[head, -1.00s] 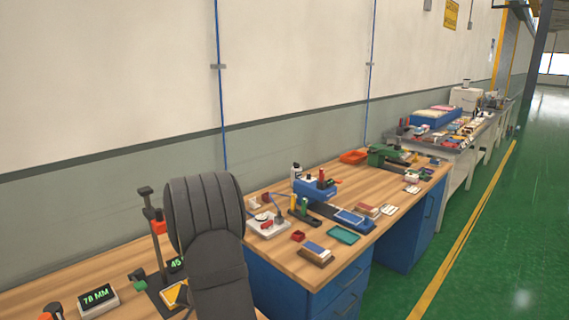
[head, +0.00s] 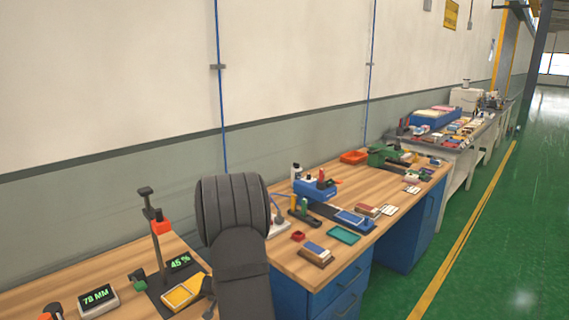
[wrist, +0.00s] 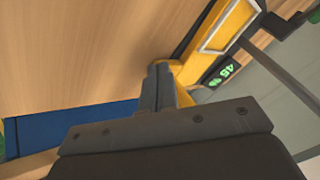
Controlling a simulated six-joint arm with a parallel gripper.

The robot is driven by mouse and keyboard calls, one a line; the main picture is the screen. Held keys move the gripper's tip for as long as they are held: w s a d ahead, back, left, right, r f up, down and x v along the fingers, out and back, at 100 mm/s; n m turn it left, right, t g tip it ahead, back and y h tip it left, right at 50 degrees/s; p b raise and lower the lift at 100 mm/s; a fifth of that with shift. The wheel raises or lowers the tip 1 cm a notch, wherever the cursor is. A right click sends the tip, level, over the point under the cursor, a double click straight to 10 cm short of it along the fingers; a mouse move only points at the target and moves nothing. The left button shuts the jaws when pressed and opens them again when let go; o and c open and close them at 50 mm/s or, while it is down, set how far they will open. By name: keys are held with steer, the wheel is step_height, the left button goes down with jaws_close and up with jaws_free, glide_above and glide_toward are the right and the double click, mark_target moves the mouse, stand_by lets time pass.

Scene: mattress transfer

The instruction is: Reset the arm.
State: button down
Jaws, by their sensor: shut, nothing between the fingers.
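My gripper (wrist: 160,88) shows in the wrist view with its two dark fingers together and nothing between them. It points toward the wooden bench top (wrist: 90,50), beside the end of a yellow framed piece (wrist: 222,38). I cannot tell whether the fingers touch that piece. In the head view my dark grey arm stands in front of the near bench, and the fingers cannot be made out there. The yellow piece (head: 184,291) lies on a dark base on the near bench (head: 60,275), left of my arm.
A stand with a red-orange clamp (head: 160,227) rises from the dark base, beside a "45 %" display (head: 180,262). A "78 MM" display (head: 97,298) sits further left. The second bench (head: 290,265) carries a teal tray (head: 343,235) and several small items. The green floor (head: 490,260) is clear.

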steer(key=shift+w+d+n+g+y, duration=0.3)
steer(key=shift+w+d+n+g, duration=0.1)
steer(key=shift+d+n, duration=0.35)
steer(key=shift+a, duration=0.1)
steer(key=c, duration=1.3)
jaws_free()
steer(key=shift+r, duration=0.1)
steer(key=s+a+r+n, duration=0.1)
steer(key=n, duration=0.1)
steer(key=s+a+r+n, duration=0.1)
steer(key=a+r+n, duration=0.1)
steer(key=n, duration=0.1)
steer(key=s+a+r+n, duration=0.1)
steer(key=a+r+n, duration=0.1)
steer(key=n, duration=0.1)
steer(key=shift+s+g, duration=0.1)
steer(key=shift+g, duration=0.2)
steer(key=w+d+r+n+g+h, duration=0.1)
steer(key=w+r+n+g+h, duration=0.2)
steer(key=r, duration=0.4)
steer(key=w+d+r+n+g+h, duration=0.1)
steer(key=w+r+n+h, duration=0.2)
steer(key=r+n, duration=0.3)
steer(key=shift+m, duration=0.55)
step_height(320, 180, down, 16)
steer(key=shift+s+d+r, duration=0.15)
steer(key=shift+r, duration=0.05)
